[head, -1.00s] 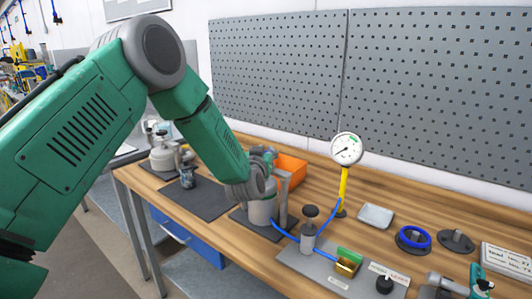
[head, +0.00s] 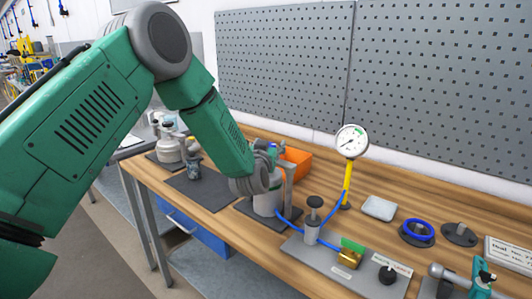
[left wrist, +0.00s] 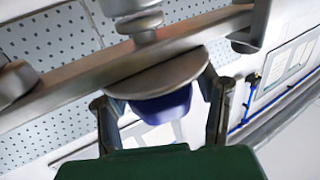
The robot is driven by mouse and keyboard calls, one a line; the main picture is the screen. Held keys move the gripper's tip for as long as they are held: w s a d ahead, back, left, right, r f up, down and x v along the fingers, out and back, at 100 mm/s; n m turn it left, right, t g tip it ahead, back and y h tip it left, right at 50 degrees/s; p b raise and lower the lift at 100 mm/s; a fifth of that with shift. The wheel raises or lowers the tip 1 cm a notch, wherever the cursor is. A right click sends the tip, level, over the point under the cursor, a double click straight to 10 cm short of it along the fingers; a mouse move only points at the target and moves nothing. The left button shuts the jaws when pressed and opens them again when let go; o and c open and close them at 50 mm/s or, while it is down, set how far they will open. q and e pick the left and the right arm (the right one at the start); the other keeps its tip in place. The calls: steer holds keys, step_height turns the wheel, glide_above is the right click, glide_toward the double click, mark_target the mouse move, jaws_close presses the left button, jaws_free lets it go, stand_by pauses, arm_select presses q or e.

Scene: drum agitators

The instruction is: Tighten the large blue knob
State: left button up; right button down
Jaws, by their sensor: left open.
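The large blue knob (left wrist: 160,103) hangs under a round grey metal disc on a flat bar in the left wrist view. My left gripper (left wrist: 163,108) is open, with one finger on each side of the knob and visible gaps between. In the head view my left gripper (head: 268,160) is at the upright metal post and bracket above a grey canister (head: 267,201), and only a small bit of blue shows there. Its fingers are mostly hidden by the wrist. My right gripper is not in view.
An orange bin (head: 297,162) stands just behind the left gripper. A pressure gauge (head: 351,141) on a yellow stem and a black-topped plunger (head: 313,215) stand to the right, with blue hoses nearby. A blue ring (head: 416,231) lies further right on the wooden bench (head: 225,218).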

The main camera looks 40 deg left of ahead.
arm_select(q)
steer(key=v, duration=1.1)
steer(key=shift+s+r, duration=0.2)
steer(key=shift+s, duration=0.05)
steer(key=shift+d, duration=0.1)
